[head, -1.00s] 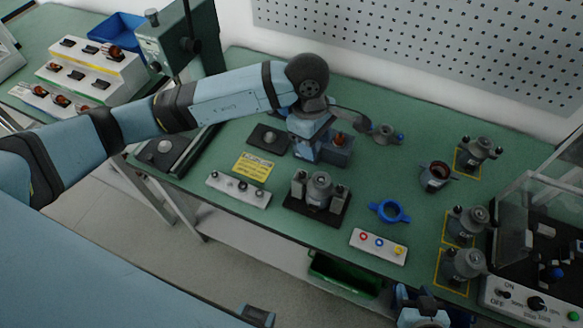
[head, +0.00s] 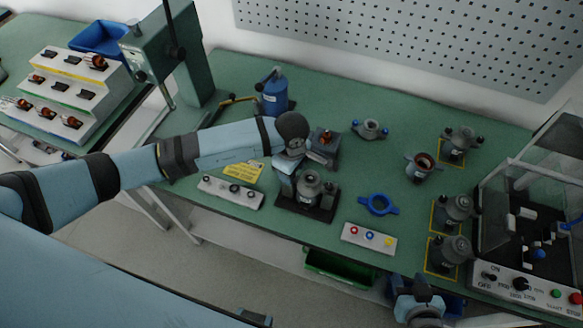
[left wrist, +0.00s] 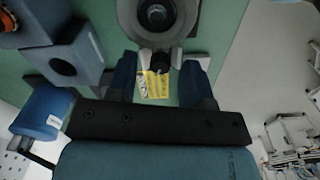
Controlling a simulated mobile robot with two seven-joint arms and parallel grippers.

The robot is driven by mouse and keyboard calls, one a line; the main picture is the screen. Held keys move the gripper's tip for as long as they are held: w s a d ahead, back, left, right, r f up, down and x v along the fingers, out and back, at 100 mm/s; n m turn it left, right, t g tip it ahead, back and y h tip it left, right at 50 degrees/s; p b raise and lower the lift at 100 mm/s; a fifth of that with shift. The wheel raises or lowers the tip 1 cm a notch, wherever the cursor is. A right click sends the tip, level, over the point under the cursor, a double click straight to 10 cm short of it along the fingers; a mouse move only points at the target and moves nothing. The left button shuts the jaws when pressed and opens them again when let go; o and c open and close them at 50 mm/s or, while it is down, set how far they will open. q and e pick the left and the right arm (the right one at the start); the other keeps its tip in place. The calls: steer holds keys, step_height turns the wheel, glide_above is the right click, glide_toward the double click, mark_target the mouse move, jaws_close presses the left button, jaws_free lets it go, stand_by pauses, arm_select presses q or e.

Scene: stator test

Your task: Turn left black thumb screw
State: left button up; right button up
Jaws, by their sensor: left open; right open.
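A grey stator (head: 309,183) sits upright in a fixture on a black base plate (head: 318,212) near the table's front edge. In the left wrist view, the grey round body (left wrist: 158,14) is at the top, with a small black thumb screw (left wrist: 160,64) at its near side. My left gripper (left wrist: 161,75) is open, one blue finger on each side of that screw; I cannot tell whether they touch it. In the head view, my left gripper (head: 284,184) is at the fixture's left side and hides the screw there. My right gripper (head: 422,300) is open and empty at the bottom edge.
A grey-blue block (head: 323,150) stands just behind the fixture. A white strip with black knobs (head: 231,192) and a yellow label (head: 243,170) lie left. A blue ring (head: 378,204) and a button strip (head: 369,239) lie right. The table's back middle is fairly clear.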

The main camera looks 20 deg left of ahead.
arm_select(q)
steer(key=shift+f, duration=0.35)
jaws_close()
steer(key=shift+n, duration=0.3)
steer(key=n+b, duration=0.1)
steer(key=n, duration=0.2)
steer(key=shift+b, duration=0.35)
steer(key=shift+n+b, duration=0.45)
steer(key=shift+n, duration=0.75)
